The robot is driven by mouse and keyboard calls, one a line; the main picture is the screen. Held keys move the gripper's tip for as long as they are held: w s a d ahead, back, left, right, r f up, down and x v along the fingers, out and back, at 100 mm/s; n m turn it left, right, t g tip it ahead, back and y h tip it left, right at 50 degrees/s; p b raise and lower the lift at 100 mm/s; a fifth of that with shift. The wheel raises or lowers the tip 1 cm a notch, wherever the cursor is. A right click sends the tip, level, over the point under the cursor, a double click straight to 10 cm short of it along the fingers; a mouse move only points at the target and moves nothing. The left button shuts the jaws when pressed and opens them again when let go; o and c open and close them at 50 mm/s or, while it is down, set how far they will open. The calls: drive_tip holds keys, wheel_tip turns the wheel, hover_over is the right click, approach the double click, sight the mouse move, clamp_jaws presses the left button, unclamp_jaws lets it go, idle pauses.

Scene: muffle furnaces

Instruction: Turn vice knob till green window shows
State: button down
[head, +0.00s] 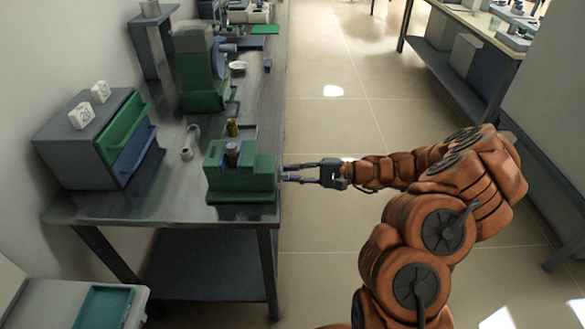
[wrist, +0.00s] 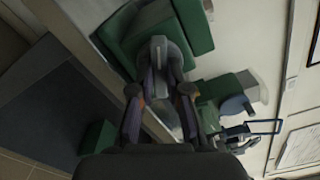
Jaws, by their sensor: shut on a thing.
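The green vice (head: 242,172) stands at the right edge of the bench in the head view, with brass and dark cylindrical parts in its top. My gripper (head: 285,173) reaches it from the right, level with its right side. In the wrist view the vice (wrist: 125,30) is at the top, and a grey round knob (wrist: 165,52) sits between the fingers of my gripper (wrist: 162,88). The fingers are shut on the knob. No green window can be made out in either view.
On the bench (head: 170,205), a grey cabinet (head: 70,150) with green and blue drawers stands left of the vice. A green and grey machine (head: 200,70) stands behind it. A small metal item (head: 187,152) lies between. The floor aisle (head: 330,120) is clear.

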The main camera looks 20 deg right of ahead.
drive_tip(key=m+p, duration=1.4)
drive_tip(key=m, duration=0.7)
drive_tip(key=shift+m, duration=0.3)
idle(0.4)
drive_tip(key=c, duration=1.1)
unclamp_jaws()
drive_tip(key=shift+c, duration=0.2)
drive_tip(key=shift+d, duration=0.1)
